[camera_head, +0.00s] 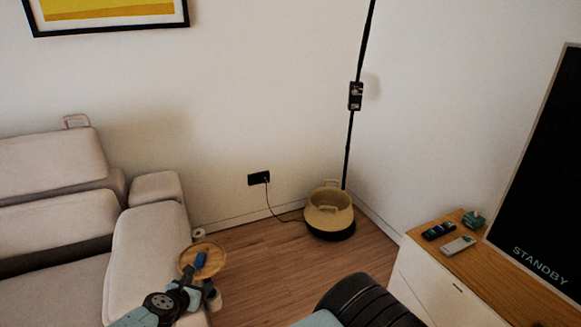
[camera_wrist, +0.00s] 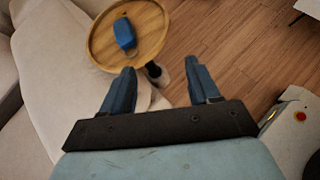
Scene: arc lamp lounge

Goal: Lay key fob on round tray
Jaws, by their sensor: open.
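The key fob looks like the small blue piece (camera_head: 200,260) lying on the round wooden tray (camera_head: 216,264) beside the sofa arm. In the wrist view the blue fob (camera_wrist: 124,33) rests flat inside the rim of the round tray (camera_wrist: 151,44), a little left of the tray's middle. My gripper (camera_wrist: 160,78) is open with nothing between its fingers. Its fingertips are close to the tray's near edge, apart from the fob. In the head view my gripper (camera_head: 191,284) is just in front of the tray and hides part of its near side.
A beige sofa (camera_head: 150,250) stands left of the tray. A woven basket (camera_head: 330,210) stands by the lamp pole (camera_head: 349,140). A cabinet (camera_head: 500,262) at right holds a dark remote (camera_head: 439,231), a pale device (camera_head: 458,245) and a green item (camera_head: 473,219). Wooden floor between is clear.

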